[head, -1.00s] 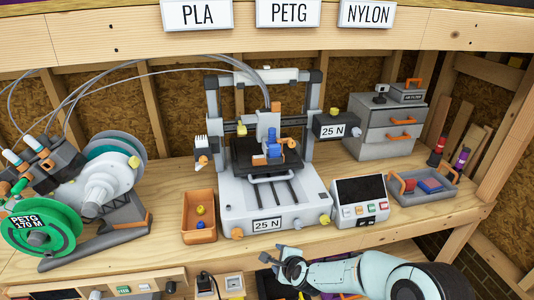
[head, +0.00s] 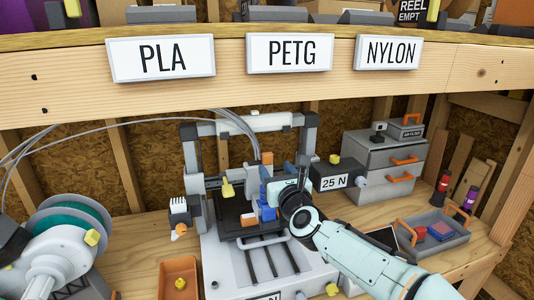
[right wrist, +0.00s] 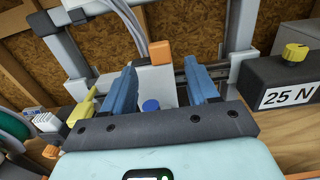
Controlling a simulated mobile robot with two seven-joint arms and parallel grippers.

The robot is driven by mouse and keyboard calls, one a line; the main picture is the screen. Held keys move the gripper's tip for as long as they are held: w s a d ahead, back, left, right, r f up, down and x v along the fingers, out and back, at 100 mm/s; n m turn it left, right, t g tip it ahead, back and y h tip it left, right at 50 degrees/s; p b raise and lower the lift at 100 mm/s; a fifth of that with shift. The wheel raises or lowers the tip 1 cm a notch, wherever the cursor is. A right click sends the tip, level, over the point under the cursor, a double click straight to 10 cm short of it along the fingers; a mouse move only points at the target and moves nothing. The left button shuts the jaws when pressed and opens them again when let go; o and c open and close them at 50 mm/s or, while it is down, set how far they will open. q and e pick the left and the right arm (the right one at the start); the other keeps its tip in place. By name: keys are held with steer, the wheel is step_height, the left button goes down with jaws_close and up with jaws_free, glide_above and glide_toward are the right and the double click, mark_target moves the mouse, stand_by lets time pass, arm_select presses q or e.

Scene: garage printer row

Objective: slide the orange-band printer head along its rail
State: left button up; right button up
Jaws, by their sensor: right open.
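The printer head (head: 252,176) is a pale grey block with an orange band (head: 267,158) at its top. It sits on the dark horizontal rail (head: 212,183) between the printer's two posts. My right gripper (head: 277,182) is open at the head's right front and partly hides it. In the right wrist view, the printer head (right wrist: 153,82) shows between the two blue fingers of the gripper (right wrist: 161,72), with visible space on both sides. Contact cannot be told. My left gripper is not in view.
A yellow piece (head: 228,189) is on the rail left of the head. A dark box marked 25 N (head: 334,178) stands out at the right post. Below are the printer bed (head: 232,214), an orange bin (head: 179,275) and a grey tray (head: 434,232). A shelf (head: 270,85) overhangs above.

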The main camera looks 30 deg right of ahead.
mark_target(268, 159)
steer(key=p+x, duration=0.2)
steer(key=x, duration=0.4)
steer(key=shift+w+r+p, duration=0.1)
steer(key=shift+w+p, duration=0.25)
steer(key=shift+p, duration=0.05)
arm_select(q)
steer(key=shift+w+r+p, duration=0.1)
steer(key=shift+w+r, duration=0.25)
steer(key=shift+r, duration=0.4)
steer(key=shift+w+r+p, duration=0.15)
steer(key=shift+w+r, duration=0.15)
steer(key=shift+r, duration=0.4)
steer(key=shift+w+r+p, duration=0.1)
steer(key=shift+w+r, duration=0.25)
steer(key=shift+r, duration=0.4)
arm_select(e)
steer(key=shift+x, duration=0.8)
